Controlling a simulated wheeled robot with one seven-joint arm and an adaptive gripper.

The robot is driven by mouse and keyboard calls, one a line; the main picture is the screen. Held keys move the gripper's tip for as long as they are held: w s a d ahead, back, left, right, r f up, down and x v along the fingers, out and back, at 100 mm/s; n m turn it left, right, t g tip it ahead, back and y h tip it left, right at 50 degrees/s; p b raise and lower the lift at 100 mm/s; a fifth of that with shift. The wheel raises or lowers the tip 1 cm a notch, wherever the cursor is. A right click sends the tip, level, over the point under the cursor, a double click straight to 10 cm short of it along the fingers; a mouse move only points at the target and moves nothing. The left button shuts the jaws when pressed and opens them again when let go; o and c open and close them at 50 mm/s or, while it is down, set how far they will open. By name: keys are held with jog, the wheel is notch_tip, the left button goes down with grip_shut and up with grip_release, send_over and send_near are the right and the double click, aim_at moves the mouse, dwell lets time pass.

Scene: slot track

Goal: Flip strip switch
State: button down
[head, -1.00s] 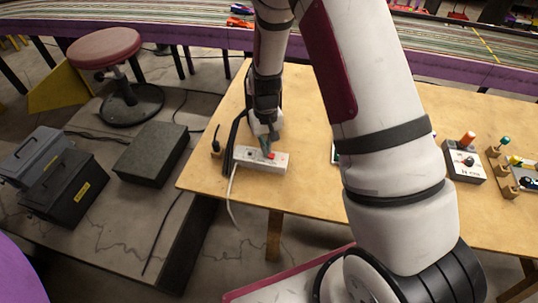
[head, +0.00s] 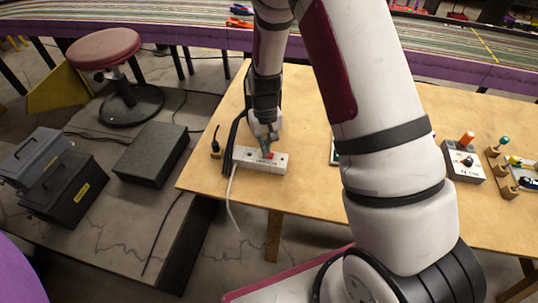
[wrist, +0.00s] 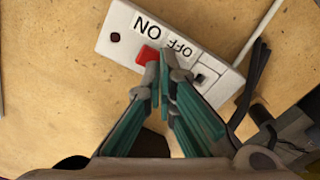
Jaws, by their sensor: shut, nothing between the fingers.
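The white power strip (head: 247,161) lies on the wooden table near its left front edge. My gripper (wrist: 160,62) is shut and empty. Its fingertips are at the red switch on the OFF side and cover part of it and of the OFF label. In the head view my gripper (head: 266,150) comes down onto the strip from behind. I cannot tell whether the fingertips press on the switch.
Black cables (head: 231,140) and a black plug (head: 216,147) lie left of the strip. A box with an orange knob (head: 467,140) stands at the right of the table. A stool (head: 104,50) and dark boxes (head: 70,190) are on the left. Bare tabletop lies right of the strip.

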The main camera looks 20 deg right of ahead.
jog(key=shift+r+p, duration=1.2)
jog(key=shift+r, duration=1.75)
jog(key=shift+r, duration=0.1)
jog(key=s+r+t, duration=0.1)
jog(key=s+r, duration=0.4)
jog(key=r, duration=0.6)
jog(key=s+r+t, duration=0.1)
jog(key=s+r, duration=0.3)
jog(key=r, duration=0.7)
jog(key=s+r+t, duration=0.1)
jog(key=s+r, duration=0.3)
jog(key=s, duration=0.5)
jog(key=s+r+t, duration=0.1)
jog(key=s+r, duration=0.3)
jog(key=s, duration=0.5)
jog(key=shift+s+d+r+n+t, duration=0.15)
jog(key=shift+n+t, duration=0.25)
